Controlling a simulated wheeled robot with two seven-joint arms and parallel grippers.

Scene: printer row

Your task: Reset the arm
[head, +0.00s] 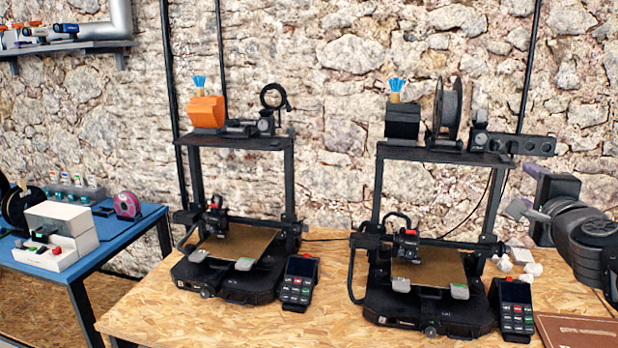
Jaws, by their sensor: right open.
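My right arm comes in from the right edge. Its gripper (526,191) is open, with nothing seen between its fingers, and it is raised beside the right-hand 3D printer (430,308). It appears apart from the printer's frame. My left gripper is not in view. A second 3D printer (228,280) stands to the left on the same wooden table (140,318). Both print beds look empty.
Each printer has a handheld control box (299,282) at its right. Crumpled white pieces (504,264) and a brown booklet (575,330) lie near my right arm. A blue table (125,228) with a white device (58,240) stands left. A stone wall closes the back.

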